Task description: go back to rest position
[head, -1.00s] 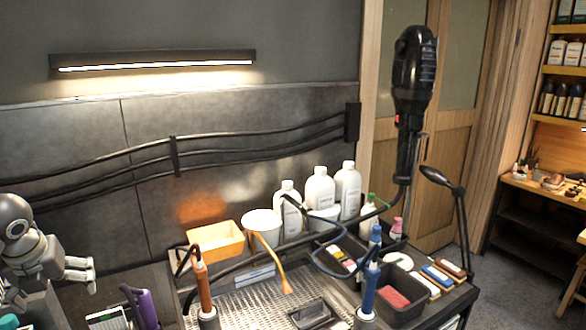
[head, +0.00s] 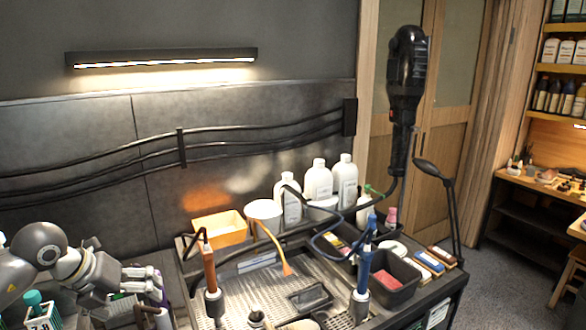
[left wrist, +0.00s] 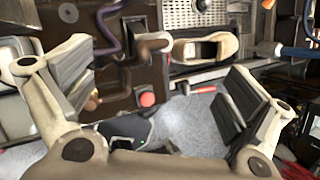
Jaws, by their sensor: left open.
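My left gripper (head: 148,280) is at the lower left of the head view, over the left end of the workbench, with its fingers pointing right. In the left wrist view my left gripper (left wrist: 158,88) has its two dark-padded fingers wide apart, with nothing held between them. A beige shoe (left wrist: 222,46) lies beyond the fingers in the left wrist view, beside a perforated metal tray (left wrist: 195,14). My right gripper does not show in either view.
The bench carries a perforated metal tray (head: 235,292), an orange box (head: 220,230), white bottles (head: 318,180), an orange-handled tool (head: 209,268) and a blue-handled tool (head: 364,270). A black lamp (head: 450,190) stands at the right. Grey floor shows beyond it.

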